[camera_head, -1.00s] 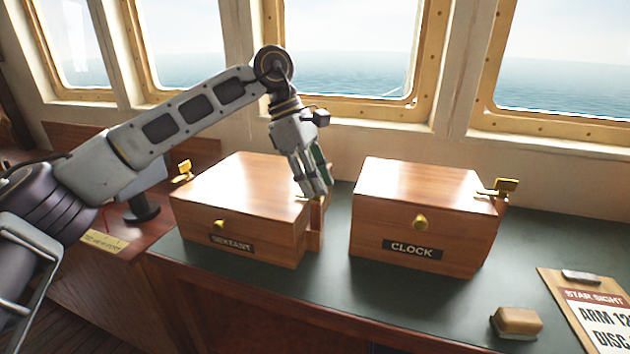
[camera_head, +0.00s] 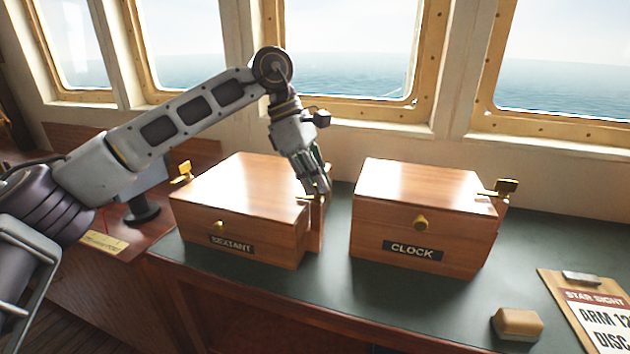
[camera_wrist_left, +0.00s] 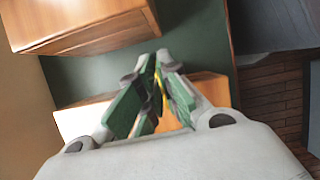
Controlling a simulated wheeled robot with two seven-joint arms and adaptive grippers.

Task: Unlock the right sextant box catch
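The sextant box (camera_head: 245,185) is a wooden box with a brass knob and a SEXTANT label, its lid down, on the green-topped counter. Its right catch (camera_head: 305,198) is a small brass piece at the right end, mostly hidden by my gripper. My left gripper (camera_head: 317,190) points down at that end with its fingers drawn together. In the left wrist view, a thin brass strip of the catch (camera_wrist_left: 159,88) shows between the green finger pads of the gripper (camera_wrist_left: 155,70). The box's left catch (camera_head: 182,172) stands out in brass at its left end. My right gripper is not in view.
The clock box (camera_head: 424,210) stands close on the right, with a brass catch (camera_head: 502,188) at its right end. A narrow gap separates the boxes. A tan block (camera_head: 516,323) and a clipboard (camera_head: 590,300) lie at the front right. Windows are behind.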

